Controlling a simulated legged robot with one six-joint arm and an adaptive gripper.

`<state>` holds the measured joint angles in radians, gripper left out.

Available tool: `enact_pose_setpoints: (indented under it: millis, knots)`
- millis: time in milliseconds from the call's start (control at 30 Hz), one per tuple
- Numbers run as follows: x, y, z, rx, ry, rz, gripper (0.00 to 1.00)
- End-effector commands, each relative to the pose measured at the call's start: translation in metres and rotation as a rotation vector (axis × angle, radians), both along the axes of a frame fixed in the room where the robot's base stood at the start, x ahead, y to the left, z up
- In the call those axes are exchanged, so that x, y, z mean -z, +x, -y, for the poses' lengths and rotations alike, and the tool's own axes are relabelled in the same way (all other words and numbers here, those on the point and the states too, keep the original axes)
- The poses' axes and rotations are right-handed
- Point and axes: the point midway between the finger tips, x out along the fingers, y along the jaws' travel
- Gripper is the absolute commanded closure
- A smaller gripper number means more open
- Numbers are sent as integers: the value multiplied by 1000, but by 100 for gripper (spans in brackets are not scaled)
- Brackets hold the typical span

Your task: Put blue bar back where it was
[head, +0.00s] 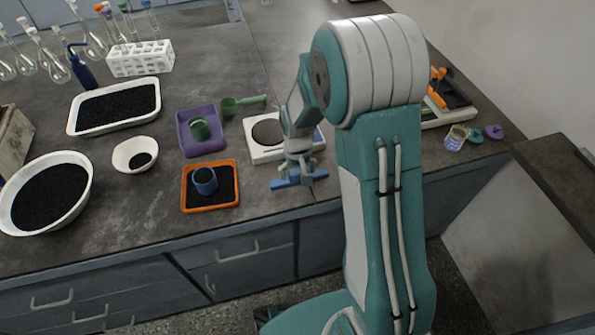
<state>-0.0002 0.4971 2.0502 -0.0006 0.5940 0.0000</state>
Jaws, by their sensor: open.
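The blue bar (280,184) lies near the front edge of the grey bench, in front of the white scale. Its middle is partly hidden by my gripper. My gripper (300,172) points down right over the bar, with its fingers open. I cannot tell whether the fingers touch the bar. The place where the bar was before cannot be told from this view.
The white scale (262,154) with a dark round plate stands just behind my gripper. An orange tray (210,208) with a blue cup (205,181) and a purple tray (186,143) with a green cup (200,129) are to the left. A white bowl (122,155) stands farther left.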

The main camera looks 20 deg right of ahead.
Motion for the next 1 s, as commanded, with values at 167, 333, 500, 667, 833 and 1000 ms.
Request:
enact_pose_setpoints:
  millis: [167,333,500,667,833,1000]
  knots:
    - [-8,1,1,1,0,2,0]
    - [-37,1,0,1,0,6,0]
    - [-74,1,0,1,0,6,0]
    - [-102,1,0,1,0,4,0]
    - [-119,0,0,1,0,0,0]
    - [-139,-8,0,1,0,29,0]
